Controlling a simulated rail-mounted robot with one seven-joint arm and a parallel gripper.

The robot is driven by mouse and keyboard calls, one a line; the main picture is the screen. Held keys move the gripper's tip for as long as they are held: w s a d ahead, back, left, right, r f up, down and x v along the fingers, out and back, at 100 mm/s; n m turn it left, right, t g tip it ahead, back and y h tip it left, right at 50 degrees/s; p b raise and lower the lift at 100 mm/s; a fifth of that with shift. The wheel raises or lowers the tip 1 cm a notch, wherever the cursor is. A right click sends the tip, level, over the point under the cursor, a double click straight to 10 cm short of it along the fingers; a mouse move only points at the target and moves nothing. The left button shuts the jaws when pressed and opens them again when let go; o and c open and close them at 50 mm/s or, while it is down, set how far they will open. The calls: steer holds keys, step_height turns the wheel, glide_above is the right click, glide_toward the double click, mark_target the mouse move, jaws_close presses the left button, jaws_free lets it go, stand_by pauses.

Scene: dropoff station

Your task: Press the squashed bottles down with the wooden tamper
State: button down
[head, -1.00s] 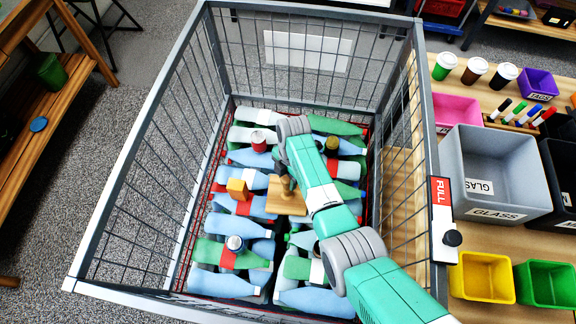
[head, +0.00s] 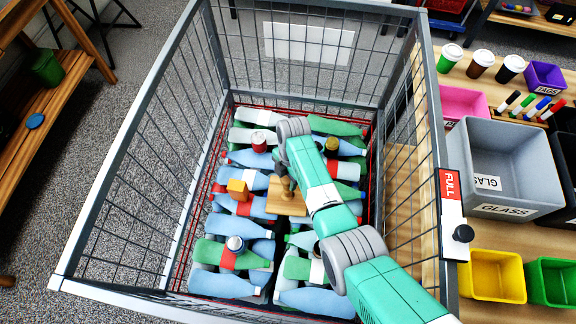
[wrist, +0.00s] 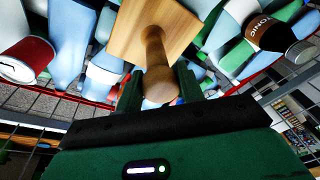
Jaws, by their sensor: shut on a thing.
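The wooden tamper (head: 287,204) has a square block and a round knobbed handle. It stands among the squashed bottles (head: 219,224) in the wire cage, its block touching or very near them. The bottles are blue, green and white, some with red or white labels, lying in layered rows. In the wrist view my gripper (wrist: 158,88) is shut on the tamper handle (wrist: 156,60), with the block (wrist: 150,25) beyond it. In the head view my arm partly hides the tamper and the bottles to its right.
The cage walls (head: 130,220) surround my arm. A shelf at right holds a grey glass bin (head: 505,165), cups and small bins.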

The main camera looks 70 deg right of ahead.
steer(key=shift+f+b, duration=1.35)
steer(key=shift+f, duration=0.4)
steer(key=shift+w+d+f+b, duration=0.1)
steer(key=shift+d+f+b, duration=0.35)
steer(key=shift+f+b, duration=0.25)
steer(key=shift+w+d+f+b, duration=0.1)
steer(key=shift+d+f+b, duration=0.3)
steer(key=shift+f+b, duration=0.3)
steer(key=shift+d+f, duration=0.1)
steer(key=shift+r, duration=0.3)
steer(key=r+p, duration=0.1)
steer(key=a+r+p, duration=0.1)
steer(key=p, duration=0.1)
steer(key=a+r+p, duration=0.1)
steer(key=r+p, duration=0.1)
steer(key=shift+s+a+r, duration=0.1)
steer(key=shift+s+a, duration=0.15)
steer(key=shift+s, duration=0.05)
steer(key=r+p, duration=0.4)
steer(key=r, duration=0.1)
steer(key=r+p, duration=0.2)
steer(key=p, duration=0.1)
steer(key=shift+w+d+r, duration=0.1)
steer(key=shift+d+r, duration=0.25)
steer(key=shift+r, duration=0.05)
steer(key=shift+f, duration=0.2)
